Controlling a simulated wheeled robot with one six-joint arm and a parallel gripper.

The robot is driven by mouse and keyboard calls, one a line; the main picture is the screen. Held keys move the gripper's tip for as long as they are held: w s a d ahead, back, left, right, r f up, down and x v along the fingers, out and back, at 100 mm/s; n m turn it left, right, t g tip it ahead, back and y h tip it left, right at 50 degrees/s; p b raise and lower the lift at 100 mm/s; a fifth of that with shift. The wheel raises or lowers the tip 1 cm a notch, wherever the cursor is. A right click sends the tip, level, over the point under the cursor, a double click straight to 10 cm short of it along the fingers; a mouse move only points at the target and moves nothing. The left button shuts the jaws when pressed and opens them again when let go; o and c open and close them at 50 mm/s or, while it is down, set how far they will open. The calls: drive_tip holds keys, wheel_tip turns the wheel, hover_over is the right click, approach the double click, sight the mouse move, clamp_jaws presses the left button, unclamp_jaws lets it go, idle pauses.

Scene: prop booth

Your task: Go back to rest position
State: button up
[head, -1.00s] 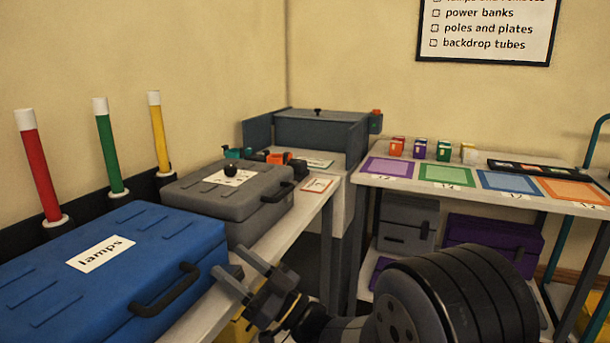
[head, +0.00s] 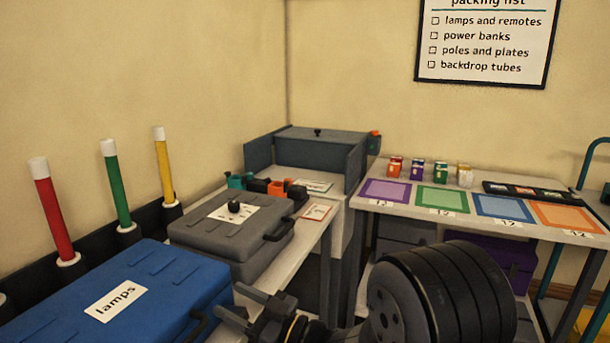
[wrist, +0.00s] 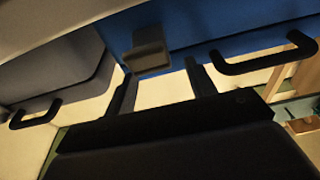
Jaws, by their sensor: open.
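My gripper (head: 240,304) is open and empty at the bottom of the head view, in front of the right end of the blue lamps case (head: 165,275). In the wrist view its two fingers (wrist: 160,88) stand apart with nothing between them. The blue case (wrist: 200,30) and its black handle (wrist: 262,60) fill the upper part of that view. The grey case (head: 225,238) with a dark knob on its lid stands behind the blue case. It shows at the left of the wrist view (wrist: 60,75). Both cases are shut.
Red (head: 52,210), green (head: 116,185) and yellow (head: 164,167) tubes stand along the left wall. The right table holds coloured mats (head: 443,199), several small boxes (head: 418,172) and a black tray (head: 535,192). A grey open-fronted box (head: 310,155) stands in the corner.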

drive_tip(key=shift+w+a+r+h+p, duration=0.2)
drive_tip(key=shift+r+h+p, duration=0.45)
drive_tip(key=shift+p, duration=1.4)
drive_tip(key=shift+a+f+g+h+p, duration=0.15)
drive_tip(key=shift+f+g+h+p, duration=0.2)
drive_tip(key=shift+h+p, duration=0.3)
drive_tip(key=shift+r, duration=0.1)
